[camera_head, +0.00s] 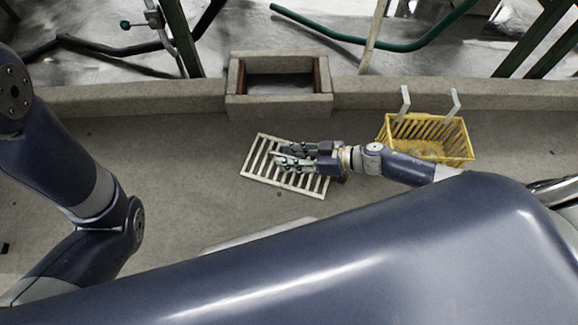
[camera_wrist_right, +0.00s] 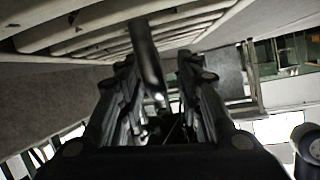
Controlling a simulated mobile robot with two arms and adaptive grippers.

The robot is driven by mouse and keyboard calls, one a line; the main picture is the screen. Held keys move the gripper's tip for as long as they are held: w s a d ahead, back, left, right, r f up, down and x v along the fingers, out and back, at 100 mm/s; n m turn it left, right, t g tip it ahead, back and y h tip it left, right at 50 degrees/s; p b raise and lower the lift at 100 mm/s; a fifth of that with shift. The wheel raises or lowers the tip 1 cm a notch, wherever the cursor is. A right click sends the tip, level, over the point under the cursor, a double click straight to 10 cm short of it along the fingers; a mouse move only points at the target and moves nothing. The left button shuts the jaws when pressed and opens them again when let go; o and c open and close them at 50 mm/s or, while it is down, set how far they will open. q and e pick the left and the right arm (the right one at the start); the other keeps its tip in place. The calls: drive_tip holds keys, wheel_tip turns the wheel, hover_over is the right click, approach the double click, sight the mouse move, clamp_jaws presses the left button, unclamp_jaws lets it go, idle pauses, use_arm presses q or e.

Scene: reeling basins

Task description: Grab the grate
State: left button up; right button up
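The grate (camera_head: 252,155) is a pale, rectangular frame with several parallel slats, lying on the grey floor left of centre in the head view. My right gripper (camera_head: 279,155) reaches in from the right over the grate and hides its middle. Its two fingers look apart. In the right wrist view the grate (camera_wrist_right: 90,32) fills the upper left, close to the fingertips. There my right gripper (camera_wrist_right: 158,75) has a gap between its fingers, with a dark bar showing in it. I cannot tell whether the fingers touch the grate. My left gripper is out of view.
A square stone-rimmed opening (camera_head: 236,105) lies just behind the grate, against the low kerb (camera_head: 170,98). A yellow slatted basket (camera_head: 468,145) with two pale hooks stands to the right. Green hoses (camera_head: 400,46) lie beyond the kerb. The floor left of the grate is clear.

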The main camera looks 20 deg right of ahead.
drive_tip(key=shift+w+a+f, duration=0.1)
drive_tip(key=shift+w+a, duration=0.1)
drive_tip(key=shift+a, duration=0.05)
clamp_jaws()
drive_tip(key=shift+r, duration=0.2)
drive_tip(key=shift+r, duration=0.1)
